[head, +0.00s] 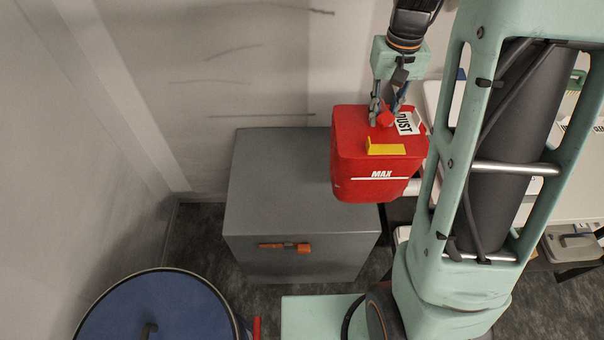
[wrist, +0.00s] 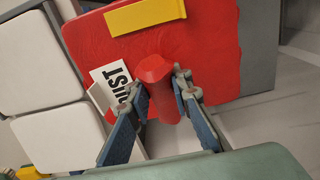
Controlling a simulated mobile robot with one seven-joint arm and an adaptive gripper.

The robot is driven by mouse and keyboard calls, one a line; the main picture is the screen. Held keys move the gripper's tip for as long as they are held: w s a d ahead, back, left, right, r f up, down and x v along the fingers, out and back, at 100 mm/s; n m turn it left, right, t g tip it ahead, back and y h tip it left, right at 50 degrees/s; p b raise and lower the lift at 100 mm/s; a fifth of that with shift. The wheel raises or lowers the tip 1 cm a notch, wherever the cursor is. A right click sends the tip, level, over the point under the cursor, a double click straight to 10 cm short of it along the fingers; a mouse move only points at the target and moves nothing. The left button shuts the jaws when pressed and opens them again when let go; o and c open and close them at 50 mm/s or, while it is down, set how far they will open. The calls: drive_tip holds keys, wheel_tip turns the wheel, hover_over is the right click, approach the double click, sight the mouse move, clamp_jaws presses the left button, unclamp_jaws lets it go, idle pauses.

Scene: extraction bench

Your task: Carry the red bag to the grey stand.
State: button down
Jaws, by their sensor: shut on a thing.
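The red bag (head: 372,150) is boxy, with a white "MAX" line on its front, a yellow tab and a white "DUST" label on top. My gripper (head: 386,112) is shut on the red knob on the bag's top and holds the bag upright. The wrist view shows the bag (wrist: 215,55) and the knob between my gripper's fingers (wrist: 160,95). In the head view the bag overlaps the right part of the grey stand (head: 275,185), a grey box with an orange handle on its front. I cannot tell the height of the bag's base above the stand's top.
A blue round lid (head: 160,310) with a dark rim and knob is at the lower left. A white bench (head: 575,195) is at the right, behind my arm. Pale walls close off the left and back. The left part of the stand's top is clear.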

sight(344, 111)
drive_tip(key=w+a+f, duration=0.1)
drive_tip(key=a, duration=0.1)
drive_tip(key=w+a+f, duration=0.1)
drive_tip(key=w+a, duration=0.1)
drive_tip(key=a, duration=0.1)
drive_tip(key=w+a+f+p, duration=0.1)
drive_tip(key=a+f, duration=0.1)
drive_tip(key=a, duration=0.1)
drive_tip(key=shift+w, duration=0.3)
drive_tip(key=w+a+f, duration=0.2)
drive_tip(key=a+f, duration=0.2)
drive_tip(key=f, duration=0.5)
drive_tip(key=shift+w+p, duration=0.25)
drive_tip(key=shift+p, duration=0.1)
drive_tip(key=shift+a+f, duration=0.1)
drive_tip(key=c, duration=1.7)
unclamp_jaws()
drive_tip(key=shift+c, duration=0.2)
wheel_tip(344, 111, up, 12)
